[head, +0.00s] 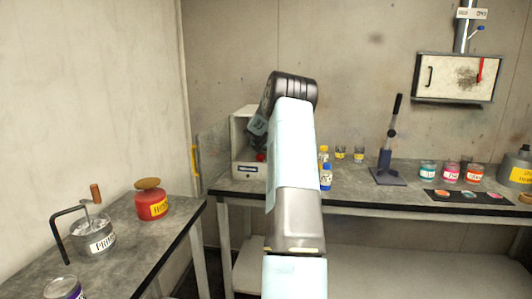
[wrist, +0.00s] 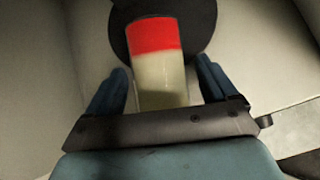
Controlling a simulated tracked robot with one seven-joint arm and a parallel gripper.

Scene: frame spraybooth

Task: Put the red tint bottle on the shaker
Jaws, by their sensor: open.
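The red tint bottle (wrist: 158,75) shows in the wrist view with a red end and a pale, yellowish body. It lies between the two spread fingers of my gripper (wrist: 162,78), with a visible gap on each side. The red end overlaps a dark round plate (wrist: 197,18) inside pale walls; I cannot tell whether the bottle rests on it. In the head view, a white open-fronted box, apparently the shaker (head: 243,171), stands at the left end of the back bench. A small red spot, likely the bottle, shows in it. My arm hides part of the box and my gripper.
Yellow- and blue-capped bottles (head: 325,178) stand just right of my arm. A dark lever stand (head: 388,170) and several labelled jars (head: 451,173) are farther right on the back bench (head: 350,196). A clear panel (head: 212,157) stands left of the box.

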